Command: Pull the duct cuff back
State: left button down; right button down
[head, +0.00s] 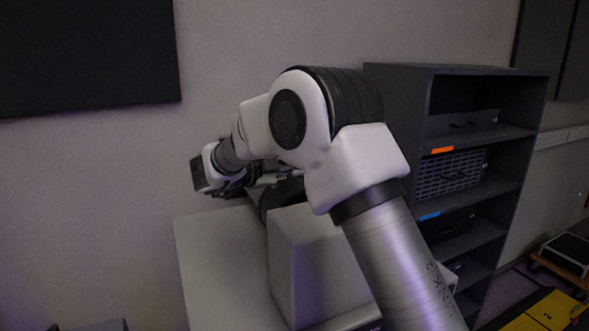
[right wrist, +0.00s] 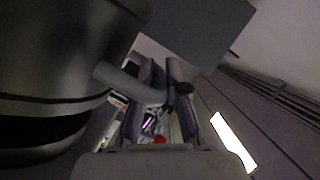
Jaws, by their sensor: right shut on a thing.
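The duct cuff (right wrist: 60,50) appears to be the large dark grey cylinder filling the left of the right wrist view. A pale rounded tab (right wrist: 128,84) sticks out from it between my fingers. My right gripper (right wrist: 164,88) is shut on this tab; the exact contact is dim. In the head view the right gripper (head: 250,178) is small and partly covered by my own arm. A dark curved piece (head: 282,194), perhaps the duct, shows just beside it, mostly hidden. My left gripper is in neither view.
A pale box-like block (head: 312,262) stands on a light surface (head: 212,262) below the gripper. A dark shelf unit (head: 470,74) with bins stands close on the right. A yellow case (head: 545,310) lies at bottom right.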

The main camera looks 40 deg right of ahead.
jog(key=c, duration=1.4)
grip_release()
jog(key=shift+s, duration=0.15)
jog(key=shift+o, duration=1)
jog(key=shift+d, duration=0.15)
jog(key=v, duration=1.2)
jog(key=shift+f, duration=0.1)
